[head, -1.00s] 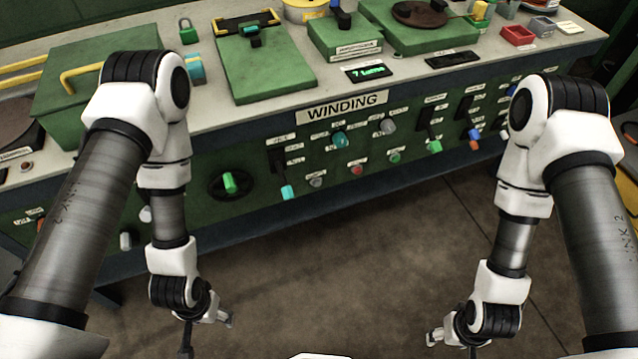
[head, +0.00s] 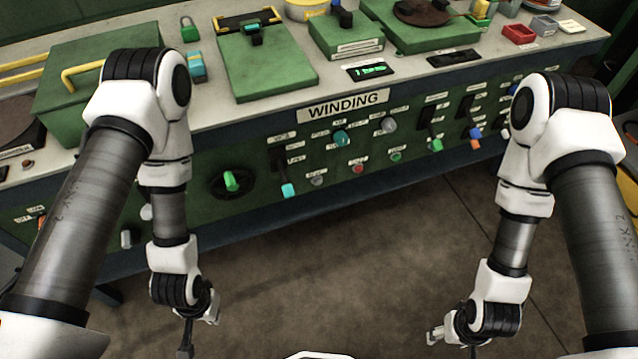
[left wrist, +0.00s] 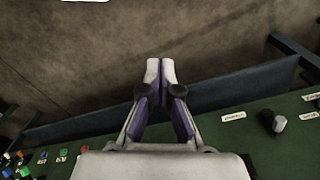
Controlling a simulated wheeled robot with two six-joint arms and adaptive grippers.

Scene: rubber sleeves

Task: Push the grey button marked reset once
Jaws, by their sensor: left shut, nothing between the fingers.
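A small round grey button (head: 317,181) sits on the green front panel (head: 260,210), left of a red button (head: 358,168) and a green button (head: 396,156). The labels near these buttons are too small to read, so I cannot confirm the word reset. My left gripper (head: 211,315) hangs low in front of the panel, apart from the buttons. In the left wrist view its fingertips (left wrist: 160,68) are together and hold nothing, against the brown floor. My right gripper (head: 436,334) hangs low at the right, away from the panel; its fingers are too small to judge.
The bench has a WINDING sign (head: 343,105) and a lit display (head: 369,69). A black handwheel with green grip (head: 231,181), a cyan-tipped lever (head: 288,190) and a grey knob (head: 389,125) stick out nearby. The floor (head: 330,270) before the bench is clear.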

